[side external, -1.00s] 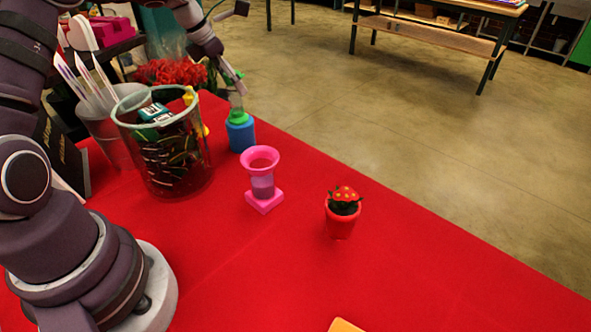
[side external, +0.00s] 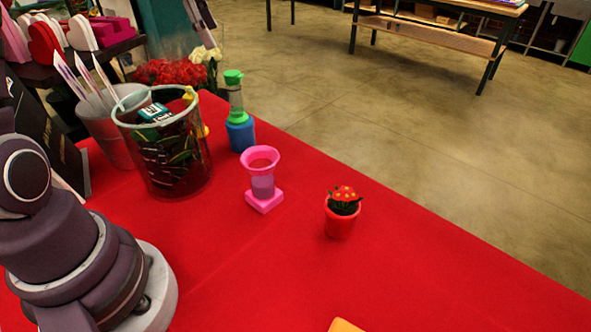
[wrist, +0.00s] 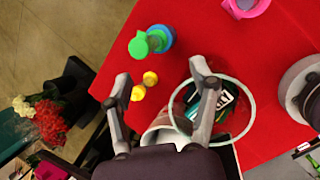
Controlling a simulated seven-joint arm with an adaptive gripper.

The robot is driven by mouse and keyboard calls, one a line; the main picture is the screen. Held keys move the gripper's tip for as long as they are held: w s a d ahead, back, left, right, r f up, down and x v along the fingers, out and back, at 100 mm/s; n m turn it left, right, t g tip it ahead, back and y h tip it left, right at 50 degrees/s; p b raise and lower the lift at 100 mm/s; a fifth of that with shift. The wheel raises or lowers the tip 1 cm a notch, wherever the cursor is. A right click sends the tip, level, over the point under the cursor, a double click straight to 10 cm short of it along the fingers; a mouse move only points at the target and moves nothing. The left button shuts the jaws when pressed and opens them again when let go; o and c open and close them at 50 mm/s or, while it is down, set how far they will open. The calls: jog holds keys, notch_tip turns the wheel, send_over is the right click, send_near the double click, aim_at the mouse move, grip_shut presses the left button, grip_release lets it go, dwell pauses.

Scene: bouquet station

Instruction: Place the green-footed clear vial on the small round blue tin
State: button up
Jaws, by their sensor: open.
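The clear vial (side external: 235,100) has a green foot and a green cap. It stands upright on the small round blue tin (side external: 240,135) near the far edge of the red table. From above, in the wrist view, the green cap of the vial (wrist: 139,46) shows beside the blue tin (wrist: 163,38), partly covering it. My gripper (wrist: 164,83) is open and empty in the wrist view, with its fingers spread and apart from the vial. In the side view my gripper is out of the frame.
A glass container (side external: 180,183) holding dark items stands left of the tin, with a grey cup (side external: 110,142) behind it. A pink hourglass-shaped stand (side external: 262,177) and a red potted plant (side external: 341,214) are nearer. The right part of the table (side external: 440,270) is mostly clear.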

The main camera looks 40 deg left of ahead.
jog(key=s+d+f+m, duration=0.2)
jog(key=s+d+m, duration=0.4)
jog(key=m, duration=0.8)
jog(key=s+d+f+m+t, duration=0.1)
jog(key=s+d+m, duration=0.5)
jog(key=m, duration=0.8)
jog(key=shift+s+d+f+t, duration=0.3)
jog(key=shift+s+f, duration=0.45)
jog(key=shift+s, duration=0.25)
